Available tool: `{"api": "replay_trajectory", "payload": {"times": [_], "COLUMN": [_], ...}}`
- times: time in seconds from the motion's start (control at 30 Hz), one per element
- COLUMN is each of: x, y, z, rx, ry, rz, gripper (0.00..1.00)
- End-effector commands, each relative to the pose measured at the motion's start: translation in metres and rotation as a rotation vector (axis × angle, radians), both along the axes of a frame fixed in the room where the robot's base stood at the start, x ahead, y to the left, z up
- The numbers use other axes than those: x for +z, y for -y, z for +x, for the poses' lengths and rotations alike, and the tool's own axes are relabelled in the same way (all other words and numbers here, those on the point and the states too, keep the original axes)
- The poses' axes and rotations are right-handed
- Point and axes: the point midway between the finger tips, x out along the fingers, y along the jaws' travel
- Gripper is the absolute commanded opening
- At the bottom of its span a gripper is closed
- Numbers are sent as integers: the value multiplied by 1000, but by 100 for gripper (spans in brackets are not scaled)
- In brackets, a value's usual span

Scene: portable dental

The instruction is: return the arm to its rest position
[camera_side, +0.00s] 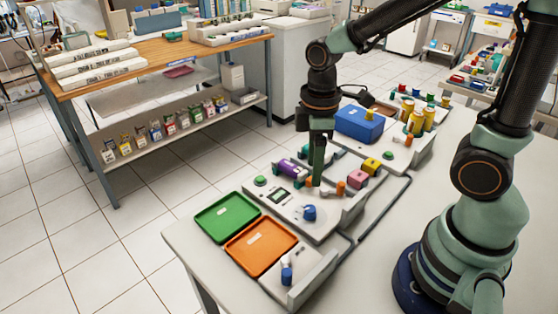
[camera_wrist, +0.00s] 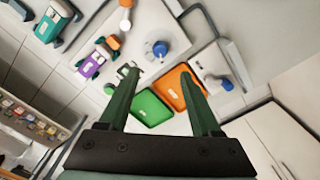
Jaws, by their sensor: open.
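My gripper (camera_wrist: 161,92) is open and empty, with its two green fingers apart in the wrist view. In the side view my gripper (camera_side: 316,181) points down over the white station in the middle of the bench, close to its small parts. From that view I cannot tell whether the fingertips touch anything. My arm reaches from its base at the right across to the station, with the wrist bent downward.
A green tray (camera_side: 228,217) and an orange tray (camera_side: 261,247) lie at the bench's front left. A blue knob (camera_side: 309,212), a pink block (camera_side: 357,179) and a yellow block (camera_side: 371,165) are near my gripper. A blue box (camera_side: 360,123) and yellow bottles (camera_side: 417,122) stand behind.

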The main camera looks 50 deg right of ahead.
Motion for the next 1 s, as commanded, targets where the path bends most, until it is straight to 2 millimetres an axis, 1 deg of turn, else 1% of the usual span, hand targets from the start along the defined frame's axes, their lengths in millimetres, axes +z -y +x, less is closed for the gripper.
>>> {"api": "replay_trajectory", "payload": {"times": [0.1, 0.4, 0.53, 0.67, 0.8, 0.9, 1.0], "x": [5, 6, 14, 37, 66, 82, 95], "y": [0, 0, 3, 10, 20, 26, 31], "z": [0, 0, 1, 2, 0, -3, -6], "rx": [0, -2, -56, -209, -425, -563, -672], "ry": [1, 1, 38, 135, 265, 345, 407], "rz": [1, 0, 5, 26, 73, 114, 152], "gripper": [65, 65, 65, 65, 65, 65, 65]}}
